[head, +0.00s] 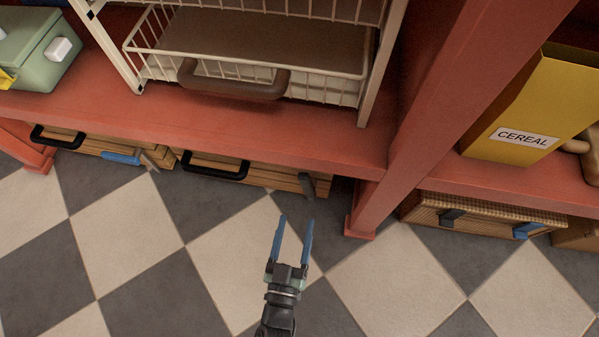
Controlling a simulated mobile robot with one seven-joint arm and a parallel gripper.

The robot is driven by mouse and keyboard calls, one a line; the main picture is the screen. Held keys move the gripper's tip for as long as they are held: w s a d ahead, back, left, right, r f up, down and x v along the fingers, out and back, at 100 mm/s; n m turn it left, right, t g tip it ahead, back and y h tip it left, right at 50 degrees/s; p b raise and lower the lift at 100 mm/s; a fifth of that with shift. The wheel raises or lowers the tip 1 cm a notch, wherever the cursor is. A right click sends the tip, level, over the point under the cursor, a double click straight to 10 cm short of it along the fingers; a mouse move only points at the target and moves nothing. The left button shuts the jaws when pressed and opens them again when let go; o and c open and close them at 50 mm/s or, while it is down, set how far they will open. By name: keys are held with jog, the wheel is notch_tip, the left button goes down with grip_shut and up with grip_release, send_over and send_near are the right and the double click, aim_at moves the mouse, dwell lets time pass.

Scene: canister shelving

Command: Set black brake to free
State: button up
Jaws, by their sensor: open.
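My gripper (296,220) points up the picture from the bottom, with its two blue fingers apart and nothing between them. A dark grey-black lever (309,187), which may be the black brake, stands roughly upright at the right end of a low wooden crate (262,178) under the red shelf. It is just beyond my fingertips, with a gap in the picture; whether they touch is not clear. Another dark piece (451,216) sits on the front of a woven basket (487,213) at right. I cannot tell which setting either one marks.
A black handle (215,166) is on the same crate. A second crate at left has a black handle (57,137) and a blue lever (121,157). The basket has a blue piece (527,230). A red post (362,222) stands right of my gripper. The checkered floor is clear.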

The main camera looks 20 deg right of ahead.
jog(key=shift+v, duration=1.35)
